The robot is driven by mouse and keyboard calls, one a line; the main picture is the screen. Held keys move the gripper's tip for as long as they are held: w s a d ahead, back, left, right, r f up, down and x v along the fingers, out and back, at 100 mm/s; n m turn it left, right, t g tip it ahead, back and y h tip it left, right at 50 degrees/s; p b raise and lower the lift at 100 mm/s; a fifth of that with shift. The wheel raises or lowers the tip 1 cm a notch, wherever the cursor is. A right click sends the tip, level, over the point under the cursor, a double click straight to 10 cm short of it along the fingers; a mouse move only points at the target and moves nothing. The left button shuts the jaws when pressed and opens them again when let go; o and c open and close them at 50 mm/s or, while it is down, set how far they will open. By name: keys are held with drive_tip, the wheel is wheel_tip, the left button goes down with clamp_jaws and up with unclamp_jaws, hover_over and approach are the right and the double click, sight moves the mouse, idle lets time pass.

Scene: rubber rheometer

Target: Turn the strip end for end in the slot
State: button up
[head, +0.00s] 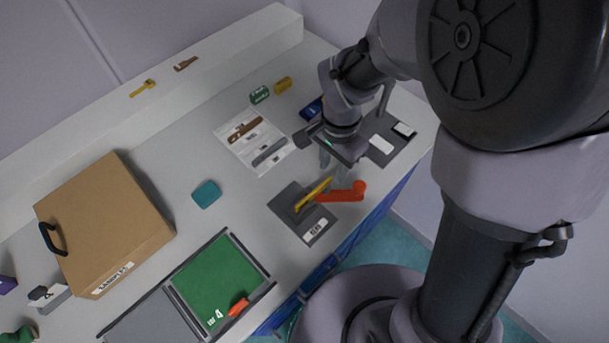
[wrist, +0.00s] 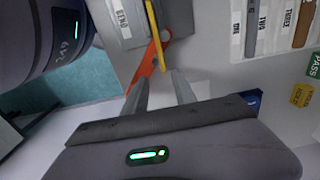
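A yellow strip (head: 313,194) stands across a dark grey fixture (head: 288,196) labelled BEND, beside a red-orange lever (head: 343,193). In the wrist view the yellow strip (wrist: 153,28) shows at the top, with the lever (wrist: 141,80) below it. My gripper (head: 329,163) is over the table just behind the lever. In the wrist view its two grey fingers (wrist: 160,80) are apart with nothing between them, so it is open and empty. The strip is outside the fingers. How deep the strip sits in its slot is hidden.
A white rack (head: 229,128) holds a brown strip (head: 245,130) and a grey strip (head: 269,152). A green tray (head: 215,275), a teal block (head: 206,194) and a cardboard box (head: 105,225) lie left.

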sight(314, 194)
drive_tip(key=f+b, duration=0.2)
drive_tip(key=f, duration=0.3)
drive_tip(key=shift+w+a+f+b, duration=0.15)
drive_tip(key=shift+w+f+b, duration=0.1)
drive_tip(key=shift+w+b, duration=0.15)
drive_tip(key=shift+r, duration=0.2)
clamp_jaws()
drive_tip(key=shift+r, duration=0.1)
